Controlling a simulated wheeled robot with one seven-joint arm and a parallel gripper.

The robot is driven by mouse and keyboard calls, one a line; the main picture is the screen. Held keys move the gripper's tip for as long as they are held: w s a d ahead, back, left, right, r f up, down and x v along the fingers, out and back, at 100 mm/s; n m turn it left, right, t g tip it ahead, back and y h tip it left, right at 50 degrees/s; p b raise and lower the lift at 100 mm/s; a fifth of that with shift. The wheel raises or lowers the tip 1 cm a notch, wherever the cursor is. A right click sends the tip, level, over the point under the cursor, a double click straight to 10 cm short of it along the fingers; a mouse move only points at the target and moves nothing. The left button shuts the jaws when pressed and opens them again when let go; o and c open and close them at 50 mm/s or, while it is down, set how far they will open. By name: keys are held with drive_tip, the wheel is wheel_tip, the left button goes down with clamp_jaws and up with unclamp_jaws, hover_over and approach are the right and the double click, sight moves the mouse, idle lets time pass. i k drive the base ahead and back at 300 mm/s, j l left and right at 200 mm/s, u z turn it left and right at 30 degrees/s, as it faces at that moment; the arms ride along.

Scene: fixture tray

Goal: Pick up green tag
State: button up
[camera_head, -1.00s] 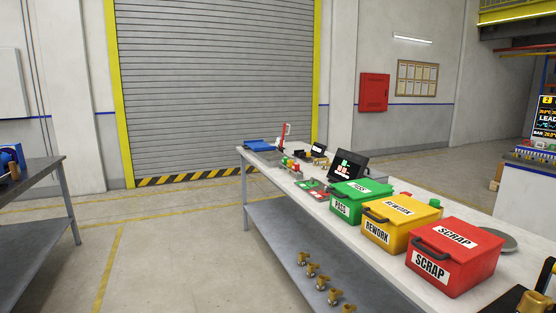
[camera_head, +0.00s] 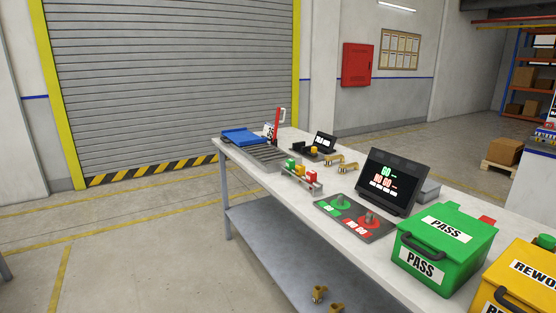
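What looks like the green tag (camera_head: 290,164) stands at the left end of a small grey holder (camera_head: 313,188) on the workbench. A yellow piece (camera_head: 300,173) and a red piece (camera_head: 311,177) stand beside it in the same row. They are small in the picture, so their exact shape is hard to tell.
The white workbench (camera_head: 345,243) also bears a GO/NO GO plate (camera_head: 348,228), a dark screen (camera_head: 388,180), a green PASS box (camera_head: 445,245), a yellow REWORK box (camera_head: 525,285), brass fittings (camera_head: 340,161) and a blue tray (camera_head: 243,137). Floor left of it is clear.

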sight(290, 163)
drive_tip(key=i+j, duration=0.35)
drive_tip(key=i, duration=0.2)
drive_tip(key=i+j, duration=0.3)
drive_tip(key=i, duration=0.25)
drive_tip(key=i+j, duration=0.25)
drive_tip(key=i, duration=0.2)
drive_tip(key=i+j+z, duration=0.1)
drive_tip(key=i+j, duration=0.15)
drive_tip(key=i, duration=0.15)
drive_tip(key=i+j, duration=0.3)
drive_tip(key=i, duration=0.15)
